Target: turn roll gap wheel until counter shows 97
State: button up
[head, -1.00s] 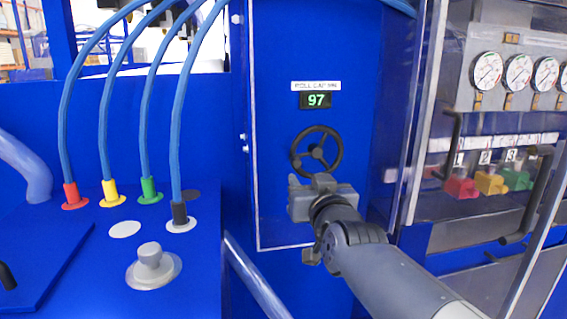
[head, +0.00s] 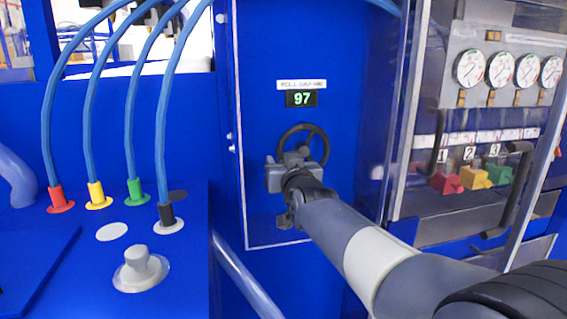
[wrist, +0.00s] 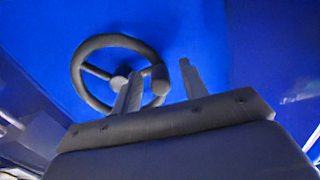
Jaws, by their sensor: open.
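The dark roll gap wheel (head: 304,146) is mounted on the blue panel, with its lower left part hidden behind my gripper in the head view. It also shows in the wrist view (wrist: 84,60), with its knob (wrist: 160,78) at the right of the rim. The counter (head: 301,98) above the wheel reads 97 in green digits. My gripper (wrist: 158,82) is open, its two fingers apart. In the wrist view the left finger overlaps the wheel's lower part and the right finger stands right of the knob. I cannot tell whether either finger touches the wheel.
Several hoses end in coloured fittings on the blue deck at left, near a grey knob (head: 142,266). At right are pressure gauges (head: 501,69), coloured valves (head: 474,179) and a dark handle (head: 517,185) beside a metal-framed clear panel.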

grip_shut()
dwell(0.3)
jog(key=shift+d+f+n+b, duration=0.2)
jog(key=shift+f+n+b, duration=0.35)
jog(key=shift+n, duration=0.75)
jog(key=shift+f, duration=0.1)
grip_release()
